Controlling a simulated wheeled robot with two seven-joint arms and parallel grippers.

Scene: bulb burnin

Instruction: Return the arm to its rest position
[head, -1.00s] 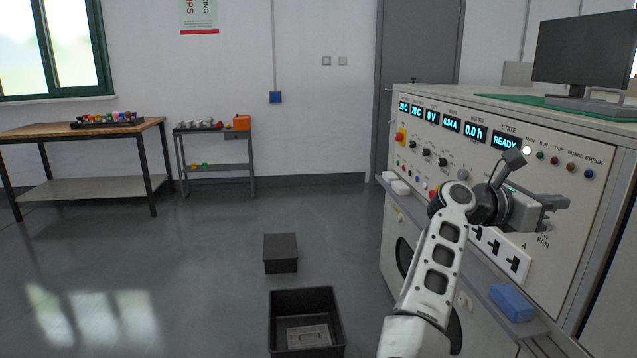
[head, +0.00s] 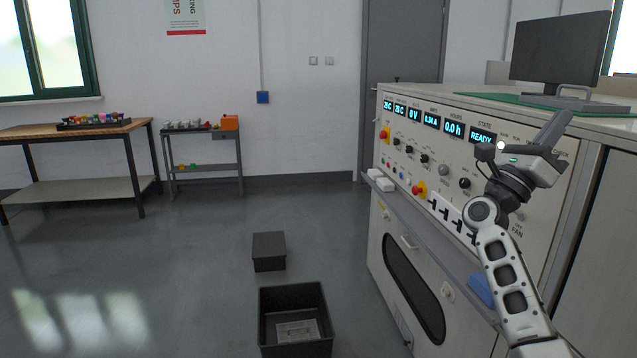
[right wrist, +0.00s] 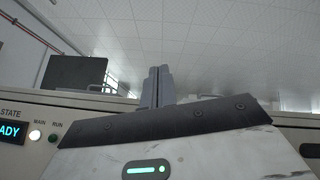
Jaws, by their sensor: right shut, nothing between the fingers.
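My right arm comes in from the lower right of the head view, with its gripper (head: 556,128) raised in front of the upper right of the control panel (head: 455,165). The gripper points up and to the right. In the right wrist view the two fingers (right wrist: 157,87) stand together, shut and empty, against the ceiling. The arm covers part of the panel's right side and part of a blue block (head: 482,288) on the ledge. My left gripper is not in view.
A monitor (head: 560,48) stands on top of the cabinet. An open black bin (head: 296,291) and a dark box (head: 269,250) are on the floor left of the cabinet. A workbench (head: 75,133) and a small cart (head: 203,160) stand at the back left. The floor between is clear.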

